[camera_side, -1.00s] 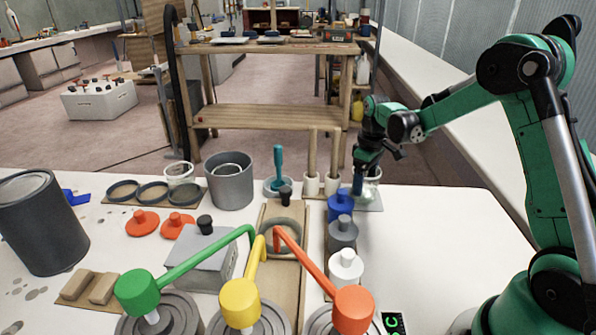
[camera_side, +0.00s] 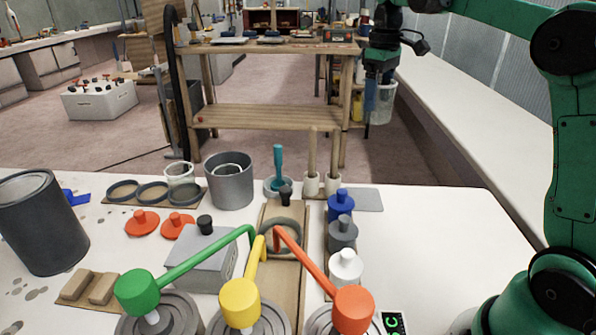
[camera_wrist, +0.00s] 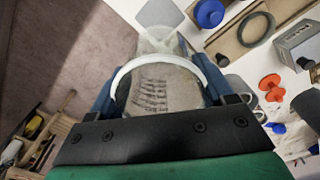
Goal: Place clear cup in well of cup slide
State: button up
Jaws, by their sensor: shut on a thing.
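My gripper (camera_side: 379,82) is shut on a clear cup (camera_side: 382,104) and holds it high above the right back part of the table. In the wrist view the cup (camera_wrist: 160,90) sits between the blue fingers, with its pale rim and dark graduation marks showing. The cup looks roughly upright. The cup slide (camera_side: 288,275) is a long tan board on the table, with a dark ring around its well (camera_side: 281,231). The slide (camera_wrist: 232,37) also shows at the upper right of the wrist view. The cup is well apart from it.
A grey square pad (camera_side: 367,200) is bare. Blue, grey and white knobbed pieces (camera_side: 343,232) line a strip right of the slide. Upright posts (camera_side: 311,160) stand behind. Green, yellow and orange levers (camera_side: 240,295) reach over the front. Another clear cup (camera_side: 180,174) stands left of a grey pot (camera_side: 230,182).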

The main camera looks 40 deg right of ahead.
jog(key=w+a+r, duration=0.2)
jog(key=a, duration=2)
notch_tip(320, 180, down, 16)
jog(key=shift+s+a+r, duration=0.1)
jog(key=shift+a+r, duration=0.05)
jog(key=shift+r, duration=0.1)
jog(key=shift+f, duration=2.05)
jog(key=shift+f, duration=0.15)
jog(key=o, duration=1.2)
jog(key=shift+c, duration=0.2)
notch_tip(320, 180, up, 12)
jog(key=s+d+f+m+t, duration=0.2)
jog(key=s+d+t, duration=0.4)
jog(key=s, duration=0.5)
jog(key=shift+d+f+t, duration=0.2)
jog(key=shift+f+t, duration=0.05)
jog(key=shift+t, duration=0.35)
